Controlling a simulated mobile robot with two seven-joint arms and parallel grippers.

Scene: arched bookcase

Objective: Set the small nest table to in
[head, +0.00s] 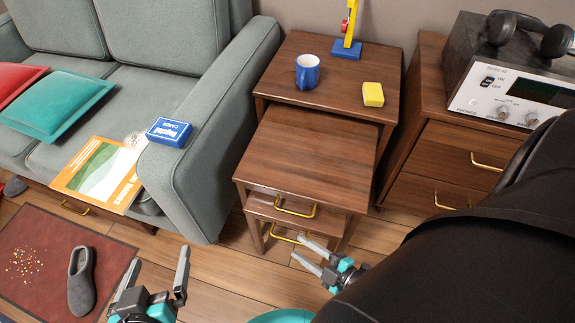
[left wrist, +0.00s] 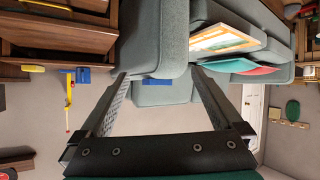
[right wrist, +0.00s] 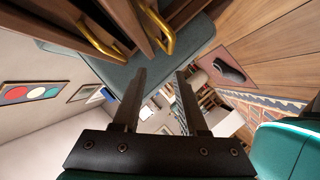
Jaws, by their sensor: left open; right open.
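A wooden nest of tables stands right of the sofa in the head view. The large table (head: 330,75) is at the back, and a middle table (head: 310,155) projects in front of it. The small nest table (head: 325,222) shows below the middle one, partly hidden under it, with a brass handle (head: 282,235). The middle table has another brass handle (head: 296,211). My right gripper (head: 302,251) is open and empty, close to the lower handle. Its wrist view shows two brass handles just beyond the fingertips (right wrist: 161,72). My left gripper (head: 158,268) is open and empty, well left of the tables.
A sofa (head: 200,150) is close on the left, a drawer cabinet (head: 440,165) on the right. A slipper (head: 81,280) lies on a red mat (head: 50,245).

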